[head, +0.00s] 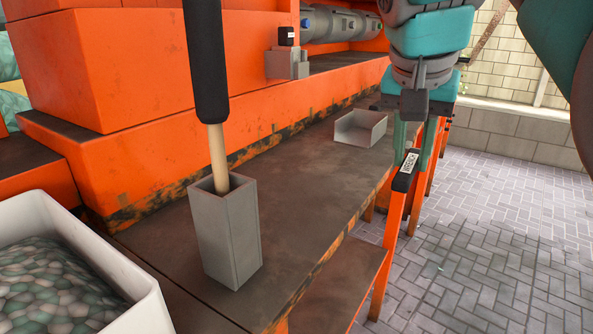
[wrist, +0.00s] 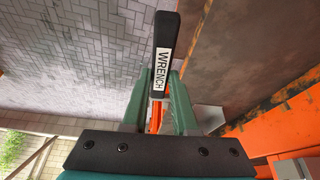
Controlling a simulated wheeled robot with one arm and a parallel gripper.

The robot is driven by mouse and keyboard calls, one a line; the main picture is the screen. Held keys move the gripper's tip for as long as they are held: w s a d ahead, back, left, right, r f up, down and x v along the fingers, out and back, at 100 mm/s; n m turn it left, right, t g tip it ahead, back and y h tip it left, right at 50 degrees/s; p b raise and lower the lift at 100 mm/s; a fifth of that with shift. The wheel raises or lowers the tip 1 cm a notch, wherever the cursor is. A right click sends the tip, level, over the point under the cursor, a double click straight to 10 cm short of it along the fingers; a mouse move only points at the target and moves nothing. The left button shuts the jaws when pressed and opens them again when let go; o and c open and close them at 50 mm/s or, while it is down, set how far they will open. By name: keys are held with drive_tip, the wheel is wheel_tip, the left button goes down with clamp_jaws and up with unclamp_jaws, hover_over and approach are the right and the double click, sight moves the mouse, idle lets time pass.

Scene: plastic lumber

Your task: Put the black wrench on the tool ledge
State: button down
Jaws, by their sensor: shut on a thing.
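The black wrench (wrist: 166,35) has a white label reading WRENCH. My gripper (wrist: 160,82) is shut on it, with a green finger on each side. In the head view, the wrench (head: 402,183) hangs from my gripper (head: 409,150) at the right, by the outer edge of the long brown-grey ledge (head: 310,195). In the wrist view, the ledge (wrist: 235,50) lies to the right of the wrench, apart from it in the picture. How high the wrench is over the ledge is hard to tell.
A grey upright holder (head: 230,235) with a black-gripped wooden handle (head: 209,70) stands on the near ledge. A low grey open tray (head: 360,128) sits farther along. A white bin of pebbles (head: 130,290) is at left. The ledge between holder and tray is clear.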

drive_tip(key=shift+f, duration=0.15)
drive_tip(key=p, duration=0.2)
hover_over(320, 175)
drive_tip(key=shift+s+a+f, duration=0.35)
drive_tip(key=shift+s+f, duration=0.1)
drive_tip(key=shift+f, duration=2)
drive_tip(key=shift+f, duration=0.15)
drive_tip(key=c, duration=0.7)
unclamp_jaws()
